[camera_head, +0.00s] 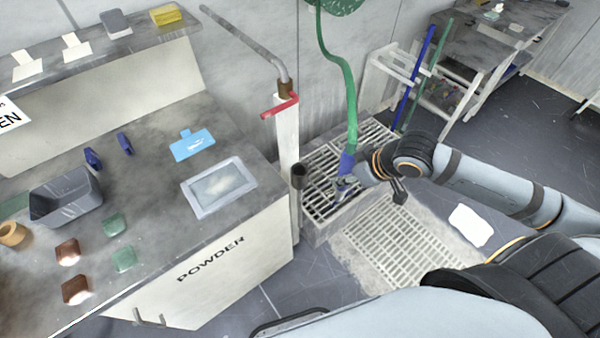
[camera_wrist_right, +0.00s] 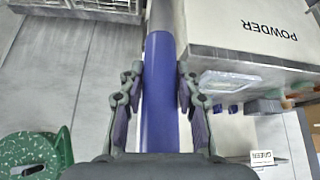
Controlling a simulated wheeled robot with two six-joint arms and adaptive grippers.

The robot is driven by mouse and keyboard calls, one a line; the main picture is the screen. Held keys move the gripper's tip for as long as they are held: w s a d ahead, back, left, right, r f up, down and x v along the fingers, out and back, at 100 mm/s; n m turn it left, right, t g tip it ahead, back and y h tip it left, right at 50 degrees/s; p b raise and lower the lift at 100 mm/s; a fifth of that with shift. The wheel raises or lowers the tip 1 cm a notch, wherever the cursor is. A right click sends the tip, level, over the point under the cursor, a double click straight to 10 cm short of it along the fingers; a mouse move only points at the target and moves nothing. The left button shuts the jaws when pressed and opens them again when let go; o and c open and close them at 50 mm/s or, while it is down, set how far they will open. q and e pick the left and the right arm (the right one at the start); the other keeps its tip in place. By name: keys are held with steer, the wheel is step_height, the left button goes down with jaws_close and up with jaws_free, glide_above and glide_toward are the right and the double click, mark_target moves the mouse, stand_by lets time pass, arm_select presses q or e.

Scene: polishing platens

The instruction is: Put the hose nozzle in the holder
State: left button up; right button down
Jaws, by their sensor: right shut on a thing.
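The hose nozzle (camera_head: 348,160) has a blue grip and hangs at the end of a green hose (camera_head: 346,85). My right gripper (camera_head: 345,183) is shut on it over the floor grating. In the right wrist view, the blue grip of the nozzle (camera_wrist_right: 160,75) lies between both fingers of the gripper (camera_wrist_right: 160,105), and a grey section extends past them to the top edge. A dark cup (camera_head: 299,172), which looks like the holder, stands at the bench corner, just left of the nozzle and apart from it. My left gripper is not in view.
The powder bench (camera_head: 215,255) is on the left, with a tray (camera_head: 218,187) near its corner. A white post (camera_head: 287,140) with a red handle (camera_head: 280,106) rises behind the cup. A raised grating (camera_head: 375,140) lies beneath the nozzle. A rack (camera_head: 395,70) stands behind.

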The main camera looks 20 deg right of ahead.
steer(key=shift+w+a+f+b, duration=0.4)
steer(key=shift+w+a+b, duration=0.15)
steer(key=shift+b, duration=0.2)
steer(key=w+a+r+p, duration=0.1)
steer(key=w+a, duration=0.2)
steer(key=w, duration=0.4)
steer(key=w+a+p, duration=0.1)
steer(key=w+a, duration=0.1)
steer(key=w, duration=0.6)
arm_select(q)
steer(key=shift+p, duration=0.7)
arm_select(e)
step_height(320, 180, down, 12)
steer(key=shift+w+a, duration=0.3)
steer(key=shift+w, duration=0.15)
steer(key=c, duration=1)
jaws_free()
steer(key=shift+f, duration=0.1)
steer(key=shift+o, duration=0.2)
